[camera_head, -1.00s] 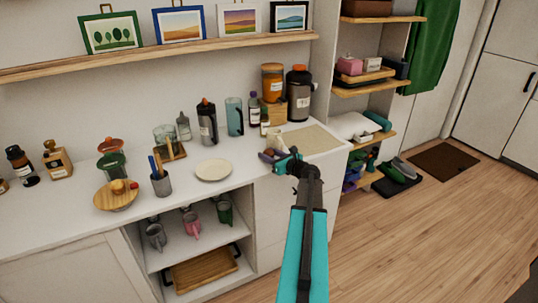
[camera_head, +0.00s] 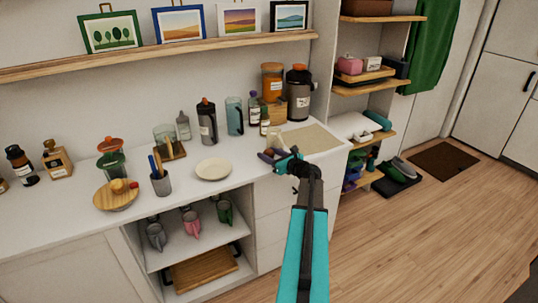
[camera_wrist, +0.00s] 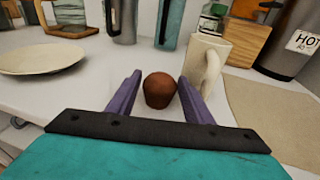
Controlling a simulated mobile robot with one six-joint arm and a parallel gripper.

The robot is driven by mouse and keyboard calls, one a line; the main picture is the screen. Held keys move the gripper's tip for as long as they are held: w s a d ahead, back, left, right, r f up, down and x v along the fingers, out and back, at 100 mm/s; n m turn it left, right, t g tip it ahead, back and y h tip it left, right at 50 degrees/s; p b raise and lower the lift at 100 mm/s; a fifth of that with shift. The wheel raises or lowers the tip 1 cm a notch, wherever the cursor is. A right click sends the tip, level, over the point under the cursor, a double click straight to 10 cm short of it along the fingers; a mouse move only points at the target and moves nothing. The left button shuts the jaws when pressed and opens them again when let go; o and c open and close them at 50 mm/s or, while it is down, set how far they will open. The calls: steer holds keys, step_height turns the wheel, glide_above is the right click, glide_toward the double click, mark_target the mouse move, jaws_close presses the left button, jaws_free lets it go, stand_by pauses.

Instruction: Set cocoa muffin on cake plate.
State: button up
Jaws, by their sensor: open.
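The cocoa muffin (camera_wrist: 160,90) is small, round and brown. In the wrist view it stands on the white counter between the two purple fingers of my gripper (camera_wrist: 159,94), with a gap at each side. The gripper is open. In the head view my gripper (camera_head: 272,156) is low over the counter's front edge, and I cannot make out the muffin clearly there. The cake plate (camera_head: 213,169) is round, cream and empty, to the left of my gripper. It also shows at the left of the wrist view (camera_wrist: 40,60).
A cream mug (camera_wrist: 207,62) stands close beside the right finger. A beige mat (camera_head: 306,139) lies to the right. Pitchers and bottles (camera_head: 207,122) stand behind. The counter between plate and gripper is clear. A wooden bowl (camera_head: 116,196) stands further left.

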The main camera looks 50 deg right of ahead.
steer(key=b+v, duration=0.2)
steer(key=v, duration=0.9)
steer(key=shift+s, duration=0.25)
steer(key=shift+s+a, duration=0.1)
steer(key=shift+c, duration=0.4)
